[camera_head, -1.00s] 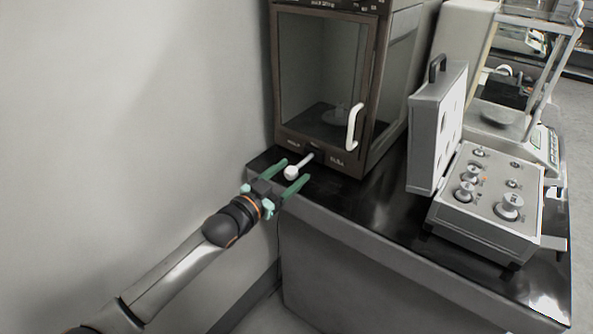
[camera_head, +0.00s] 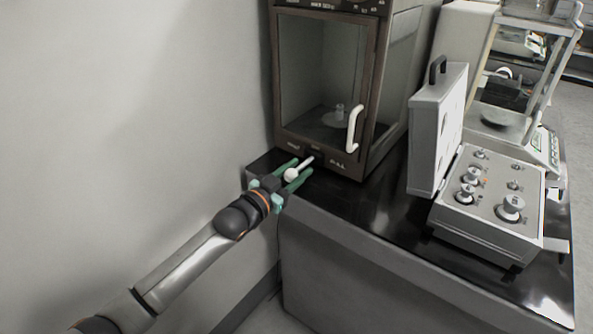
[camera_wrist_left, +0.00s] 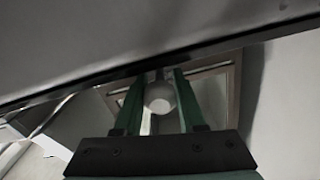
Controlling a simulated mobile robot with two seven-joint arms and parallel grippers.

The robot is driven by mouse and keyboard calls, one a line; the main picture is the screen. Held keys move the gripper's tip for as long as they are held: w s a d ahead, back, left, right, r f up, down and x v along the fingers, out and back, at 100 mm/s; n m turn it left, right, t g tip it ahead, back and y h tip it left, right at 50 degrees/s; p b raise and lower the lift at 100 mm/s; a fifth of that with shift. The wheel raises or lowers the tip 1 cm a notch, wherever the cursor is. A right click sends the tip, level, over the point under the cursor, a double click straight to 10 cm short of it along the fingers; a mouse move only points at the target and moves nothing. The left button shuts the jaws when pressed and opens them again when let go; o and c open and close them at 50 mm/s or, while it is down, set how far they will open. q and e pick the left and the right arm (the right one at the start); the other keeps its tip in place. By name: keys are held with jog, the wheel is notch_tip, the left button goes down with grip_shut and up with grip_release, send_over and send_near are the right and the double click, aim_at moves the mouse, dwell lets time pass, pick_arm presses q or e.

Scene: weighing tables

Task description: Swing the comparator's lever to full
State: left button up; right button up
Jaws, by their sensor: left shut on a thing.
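The comparator (camera_head: 322,70) is a dark brown cabinet with a glass front door and a white curved handle, at the back left of the black table. Its white lever (camera_head: 304,162) sticks out below the door and ends in a round knob (camera_head: 291,174). My left gripper (camera_head: 297,172) is shut on the lever, with its green fingers on either side of the knob. In the left wrist view the knob (camera_wrist_left: 159,97) sits between the two fingers (camera_wrist_left: 158,98). My right gripper is not in view.
An open grey case (camera_head: 480,235) with several metal weights stands on the table to the right, its lid upright. A balance with a glass housing (camera_head: 530,60) stands behind it. A grey wall (camera_head: 120,110) is close on the left. The table front between lever and case is clear.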

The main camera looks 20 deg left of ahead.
pick_arm(q)
grip_shut()
dwell(0.8)
